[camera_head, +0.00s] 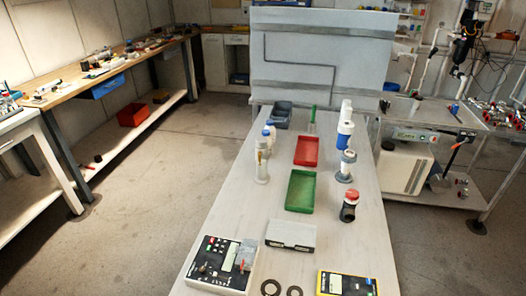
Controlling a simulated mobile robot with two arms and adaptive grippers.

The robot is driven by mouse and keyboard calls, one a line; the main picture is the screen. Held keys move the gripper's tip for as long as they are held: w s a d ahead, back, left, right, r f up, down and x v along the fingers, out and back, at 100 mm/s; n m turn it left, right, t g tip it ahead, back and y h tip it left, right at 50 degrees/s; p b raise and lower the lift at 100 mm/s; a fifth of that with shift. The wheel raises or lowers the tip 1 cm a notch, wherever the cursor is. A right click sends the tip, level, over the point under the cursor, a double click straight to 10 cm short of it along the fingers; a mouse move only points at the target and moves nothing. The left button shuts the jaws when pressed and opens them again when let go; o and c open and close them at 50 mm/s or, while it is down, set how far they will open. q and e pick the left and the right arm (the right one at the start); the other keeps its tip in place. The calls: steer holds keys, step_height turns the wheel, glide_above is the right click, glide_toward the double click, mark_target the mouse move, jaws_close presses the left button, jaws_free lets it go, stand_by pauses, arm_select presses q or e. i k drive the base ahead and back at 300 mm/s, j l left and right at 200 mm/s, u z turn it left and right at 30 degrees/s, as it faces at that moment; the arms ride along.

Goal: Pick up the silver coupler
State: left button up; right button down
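I cannot tell for sure which thing is the silver coupler. A pale upright cylinder (262,170) stands on the left side of the long table (345,245). A grey and white upright fitting (346,166) stands on the right side, and a dark fitting with a red top (349,205) stands nearer on that side. Several small metallic parts (506,115) lie on the bench at the far right, too small to make out. Neither of my grippers is in view.
A green tray (301,191), a red tray (306,152) and a grey box (291,235) run down the table's middle. Control boxes (221,264) (346,284) and a dark ring (270,287) lie at the near end. The floor (160,190) to the left is clear.

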mark_target(261, 176)
steer(key=k+l+z, duration=0.1)
steer(key=l+z, duration=0.2)
steer(key=z, duration=0.2)
steer(key=l+z, duration=0.3)
steer(key=z, duration=0.15)
